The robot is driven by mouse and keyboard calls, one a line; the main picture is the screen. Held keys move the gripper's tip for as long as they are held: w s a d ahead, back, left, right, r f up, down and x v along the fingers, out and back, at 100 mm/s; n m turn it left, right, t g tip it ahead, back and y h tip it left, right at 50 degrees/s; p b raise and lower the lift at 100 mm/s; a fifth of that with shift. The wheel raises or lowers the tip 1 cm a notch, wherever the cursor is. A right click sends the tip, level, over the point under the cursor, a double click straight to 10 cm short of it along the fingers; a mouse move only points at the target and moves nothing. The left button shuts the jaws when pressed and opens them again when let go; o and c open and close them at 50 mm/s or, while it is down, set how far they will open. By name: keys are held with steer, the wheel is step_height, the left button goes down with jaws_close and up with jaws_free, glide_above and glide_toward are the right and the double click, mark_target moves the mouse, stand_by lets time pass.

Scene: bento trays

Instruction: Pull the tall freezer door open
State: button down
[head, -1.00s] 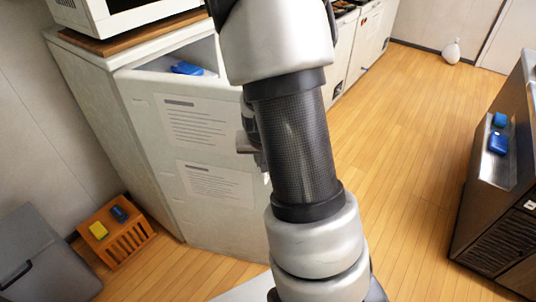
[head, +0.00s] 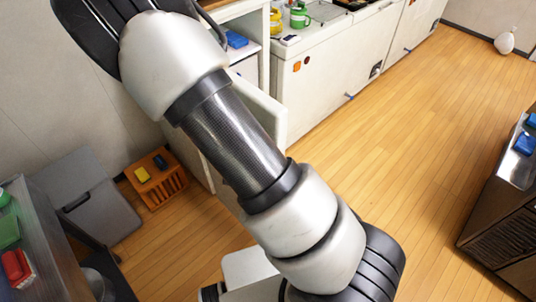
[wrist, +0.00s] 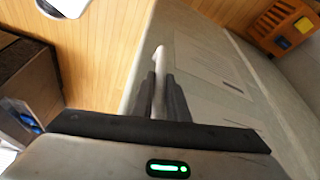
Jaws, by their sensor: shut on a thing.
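The tall freezer's pale door (head: 268,115) stands open, swung out from the cabinet, and my arm hides much of it in the head view. In the wrist view the door's face (wrist: 205,75) fills the middle and carries a paper sheet. My gripper (wrist: 160,85) is shut on the white door handle (wrist: 159,55), with its dark fingers on either side. The gripper and handle are hidden in the head view. A blue item (head: 236,39) shows inside the freezer (head: 247,68).
A white counter (head: 315,75) runs behind the door. A dark cabinet (head: 495,210) stands at the right. The wooden floor between is clear.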

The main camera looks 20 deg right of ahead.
steer(key=shift+a, duration=0.55)
steer(key=c, duration=1.7)
jaws_free()
steer(key=shift+s, duration=0.1)
steer(key=p+v, duration=0.3)
steer(key=v, duration=1.4)
steer(key=shift+s+a+r+p, duration=0.1)
steer(key=shift+a+r+p, duration=0.05)
steer(key=shift+p, duration=0.2)
